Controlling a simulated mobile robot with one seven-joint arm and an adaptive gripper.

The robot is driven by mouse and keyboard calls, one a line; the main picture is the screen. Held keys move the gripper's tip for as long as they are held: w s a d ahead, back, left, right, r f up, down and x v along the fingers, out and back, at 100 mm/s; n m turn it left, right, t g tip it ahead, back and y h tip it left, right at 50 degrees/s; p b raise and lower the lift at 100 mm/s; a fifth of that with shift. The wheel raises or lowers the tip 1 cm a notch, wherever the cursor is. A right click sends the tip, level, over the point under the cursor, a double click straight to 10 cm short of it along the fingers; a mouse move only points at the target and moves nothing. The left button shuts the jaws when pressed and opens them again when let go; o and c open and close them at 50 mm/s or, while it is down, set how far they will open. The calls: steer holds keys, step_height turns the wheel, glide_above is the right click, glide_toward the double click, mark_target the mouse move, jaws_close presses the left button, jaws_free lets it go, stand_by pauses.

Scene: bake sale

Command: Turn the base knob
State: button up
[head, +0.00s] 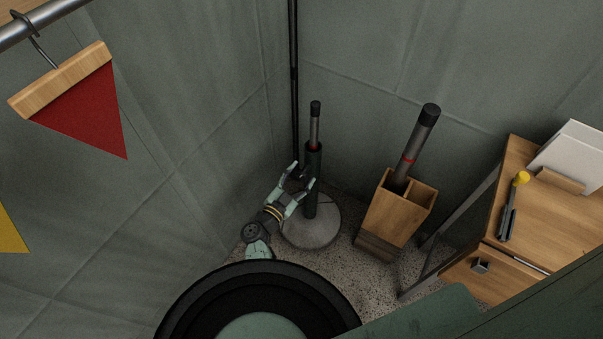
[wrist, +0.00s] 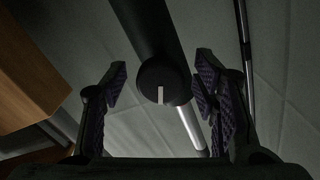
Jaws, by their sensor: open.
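The base knob (wrist: 155,77) is a round dark knob with a pale line mark pointing down in the wrist view. It sits on the side of a dark upright post (wrist: 144,28). In the head view the post (head: 312,190) rises from a round grey base (head: 312,232). My gripper (head: 301,177) is beside the post at knob height, with its fingers spread. In the wrist view my gripper (wrist: 160,80) has one padded finger on each side of the knob, with gaps on both sides. The knob is hard to make out in the head view.
A wooden holder (head: 392,215) with a dark rod (head: 417,147) stands right of the base. A wooden desk (head: 540,215) with a yellow-ended tool (head: 514,205) is farther right. A dark thin pole (head: 294,80) stands in the wall corner behind. Walls close in behind and at left.

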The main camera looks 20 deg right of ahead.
steer(key=shift+w+d, duration=0.3)
steer(key=shift+d, duration=0.1)
steer(key=c, duration=1.2)
